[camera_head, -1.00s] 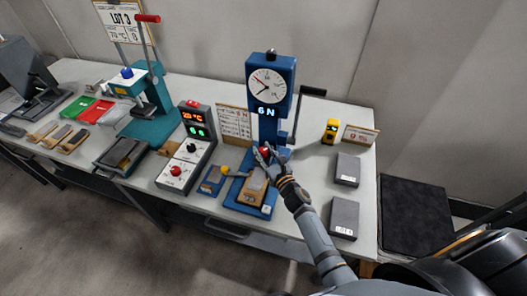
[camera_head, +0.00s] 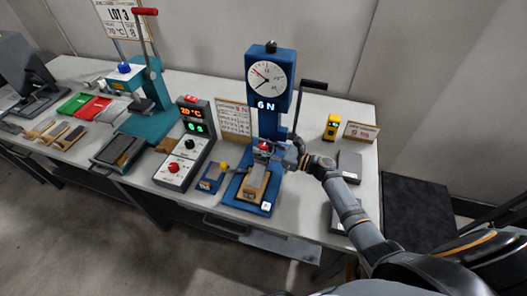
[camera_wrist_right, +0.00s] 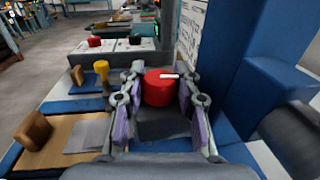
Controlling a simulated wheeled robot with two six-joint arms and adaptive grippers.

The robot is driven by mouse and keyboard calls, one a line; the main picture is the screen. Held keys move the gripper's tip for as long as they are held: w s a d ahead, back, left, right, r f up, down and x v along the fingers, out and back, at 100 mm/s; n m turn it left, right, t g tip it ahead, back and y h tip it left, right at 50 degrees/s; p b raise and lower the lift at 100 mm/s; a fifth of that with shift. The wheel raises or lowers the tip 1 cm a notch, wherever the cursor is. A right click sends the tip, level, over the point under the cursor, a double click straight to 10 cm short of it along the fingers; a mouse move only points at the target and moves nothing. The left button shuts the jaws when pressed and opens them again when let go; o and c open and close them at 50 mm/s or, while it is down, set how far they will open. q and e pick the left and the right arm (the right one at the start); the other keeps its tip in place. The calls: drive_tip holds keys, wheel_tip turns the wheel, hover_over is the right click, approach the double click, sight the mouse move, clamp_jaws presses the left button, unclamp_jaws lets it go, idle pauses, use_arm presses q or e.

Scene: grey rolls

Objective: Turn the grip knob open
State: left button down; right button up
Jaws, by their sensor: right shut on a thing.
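The grip knob (camera_head: 264,146) is red, low on the blue test stand (camera_head: 270,80) with a round dial and a "6 N" display. In the right wrist view the knob (camera_wrist_right: 158,92) shows a white pointer line on top, toward the right. My right gripper (camera_head: 275,151) comes in from the right and is shut on the knob, with purple finger pads on both its sides. A tan block (camera_head: 255,182) lies on the stand's blue base in front of the knob. My left gripper is not in view.
A black crank (camera_head: 313,86) sticks out to the stand's right. A yellow device (camera_head: 331,127) and a small sign (camera_head: 361,131) stand farther right. Grey blocks (camera_head: 349,165) lie near my right forearm. A control box (camera_head: 185,150) is to the left.

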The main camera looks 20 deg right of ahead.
drive_tip(key=shift+n+g+y+b, duration=0.8)
drive_tip(key=shift+g+b, duration=0.05)
drive_tip(key=shift+g, duration=0.15)
drive_tip(key=o, duration=1.2)
drive_tip(key=shift+c, duration=0.2)
